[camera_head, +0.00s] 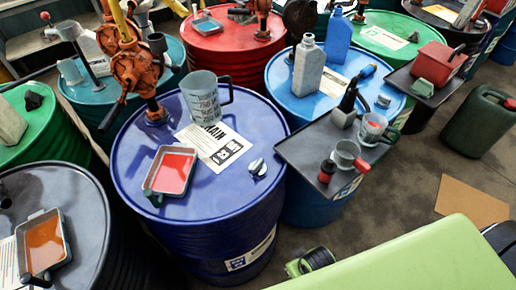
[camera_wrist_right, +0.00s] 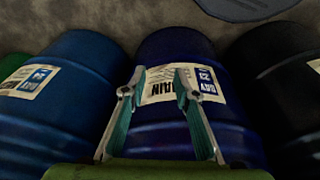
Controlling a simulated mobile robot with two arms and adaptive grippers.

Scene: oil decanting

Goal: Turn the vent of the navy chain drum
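The navy drum (camera_head: 217,225) stands at the centre of the head view, its lid facing up. The vent is a small silver cap (camera_head: 257,167) near the lid's right front edge. In the right wrist view the navy drum (camera_wrist_right: 172,45) shows side-on behind the fingers, its label upside down. My right gripper (camera_wrist_right: 157,84) is open and empty, with the drum's side beyond its fingertips; the vent is not seen there. I cannot make out its fingers in the head view. My left gripper is not in view.
On the navy lid are a red-filled tray (camera_head: 171,171), a measuring jug (camera_head: 205,97), a paper sheet (camera_head: 222,146) and an orange pump (camera_head: 133,70). A dark shelf (camera_head: 310,150) with cups and a bottle adjoins on the right. Other drums stand close around.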

